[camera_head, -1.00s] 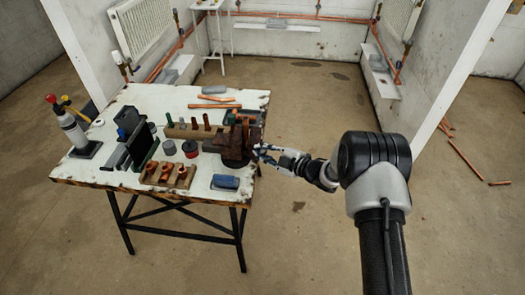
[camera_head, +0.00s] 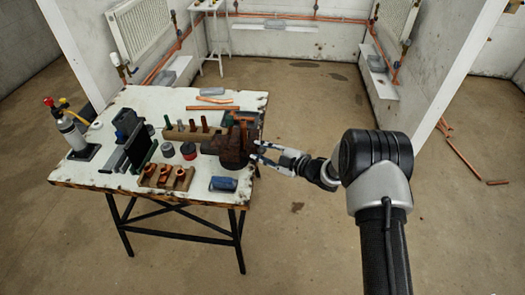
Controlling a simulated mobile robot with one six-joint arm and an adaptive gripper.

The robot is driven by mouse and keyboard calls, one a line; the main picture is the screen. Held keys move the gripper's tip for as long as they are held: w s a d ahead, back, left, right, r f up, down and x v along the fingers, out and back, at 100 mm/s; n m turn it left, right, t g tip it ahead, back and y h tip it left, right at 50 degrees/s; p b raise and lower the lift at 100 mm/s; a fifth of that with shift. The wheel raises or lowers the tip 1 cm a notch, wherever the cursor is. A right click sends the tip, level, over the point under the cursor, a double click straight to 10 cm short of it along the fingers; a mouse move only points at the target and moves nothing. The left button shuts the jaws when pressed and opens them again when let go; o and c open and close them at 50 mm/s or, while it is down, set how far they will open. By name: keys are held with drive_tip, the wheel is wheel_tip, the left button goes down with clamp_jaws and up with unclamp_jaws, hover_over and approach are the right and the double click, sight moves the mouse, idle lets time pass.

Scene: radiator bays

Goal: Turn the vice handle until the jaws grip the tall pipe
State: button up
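The rusty brown vice (camera_head: 232,148) stands at the right edge of the white workbench. An upright copper-brown piece (camera_head: 244,131) shows at its jaws; I cannot tell whether it is the tall pipe or whether the jaws touch it. My gripper (camera_head: 262,152) is at the right side of the vice, pointing left, with its two fingers spread apart. The vice handle is too small to make out and may be partly hidden by the fingers. I cannot tell whether the fingers touch it.
The worn white workbench (camera_head: 75,168) also holds a wooden rack of short upright pipes (camera_head: 192,126), a block with copper fittings (camera_head: 168,176), a blue box (camera_head: 223,184), a dark upright panel (camera_head: 139,148) and a gas torch (camera_head: 69,128). Open floor (camera_head: 310,225) lies right of it.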

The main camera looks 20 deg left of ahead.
drive_tip(key=v, duration=1.1)
drive_tip(key=shift+d, duration=0.3)
drive_tip(key=shift+r, duration=0.1)
